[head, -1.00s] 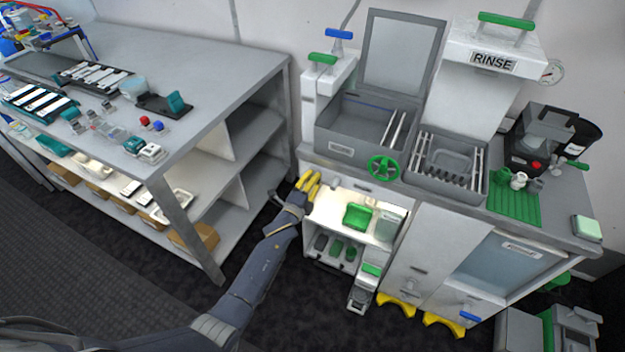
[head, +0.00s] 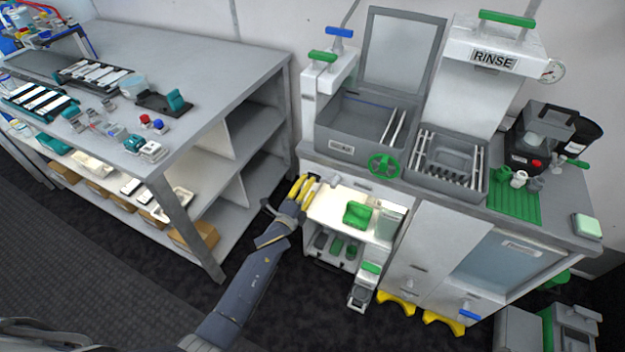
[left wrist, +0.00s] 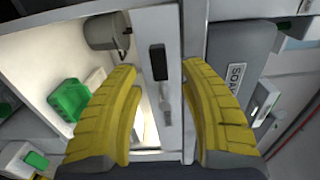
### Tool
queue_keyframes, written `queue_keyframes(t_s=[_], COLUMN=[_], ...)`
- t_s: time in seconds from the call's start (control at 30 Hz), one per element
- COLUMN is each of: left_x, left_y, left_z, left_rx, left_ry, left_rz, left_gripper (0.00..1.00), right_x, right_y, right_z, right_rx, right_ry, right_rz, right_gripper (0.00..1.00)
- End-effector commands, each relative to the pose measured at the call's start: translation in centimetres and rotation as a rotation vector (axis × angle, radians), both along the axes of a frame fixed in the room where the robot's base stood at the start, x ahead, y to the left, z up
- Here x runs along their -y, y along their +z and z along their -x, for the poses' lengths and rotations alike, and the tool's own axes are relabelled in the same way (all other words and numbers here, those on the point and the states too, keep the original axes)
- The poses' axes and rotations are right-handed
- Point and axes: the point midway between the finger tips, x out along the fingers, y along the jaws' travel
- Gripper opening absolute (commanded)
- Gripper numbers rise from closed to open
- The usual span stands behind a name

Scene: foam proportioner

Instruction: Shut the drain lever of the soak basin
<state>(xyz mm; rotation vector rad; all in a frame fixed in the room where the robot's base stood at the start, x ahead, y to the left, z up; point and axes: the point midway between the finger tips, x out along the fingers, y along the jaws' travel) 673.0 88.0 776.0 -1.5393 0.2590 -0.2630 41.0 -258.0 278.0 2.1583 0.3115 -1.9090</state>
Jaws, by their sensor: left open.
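The soak basin (head: 362,128) is a grey open tub with a raised lid on the counter, left of the rinse station. Its label end (left wrist: 236,76) shows at the right of the left wrist view. A small grey lever (left wrist: 166,103) hangs on the pale front panel below the basin, under a black slot. My left gripper (head: 302,187) is at the left end of the counter front, just below the top. In the left wrist view its yellow fingers (left wrist: 160,78) are open and apart, one on each side of the lever. Contact with the lever cannot be told.
An open cabinet shelf (head: 325,208) with a green tray (head: 357,215) is below the counter. A grey workbench (head: 200,60) stands to the left, with a floor gap between.

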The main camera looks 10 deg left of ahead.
Motion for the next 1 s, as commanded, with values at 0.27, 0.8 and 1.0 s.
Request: queue_keyframes(t_s=[0.27, 0.8, 1.0], left_x=[-1.4, -2.3, -2.3], left_y=[0.0, 0.1, 0.1], left_z=[4.4, 6.8, 6.8], left_rx=[0.0, 0.002, 0.002], left_ry=[-0.002, -0.001, -0.001], left_rz=[-0.001, 0.001, 0.001], left_gripper=[0.42, 0.42, 0.42], right_x=[-0.1, -0.1, -0.1], right_y=[0.0, 0.0, 0.0], right_z=[0.0, 0.0, 0.0], right_rx=[0.0, 0.0, 0.0], right_ry=[0.0, 0.0, 0.0], right_rz=[-0.001, -0.001, -0.001], right_gripper=[0.44, 0.44, 0.44])
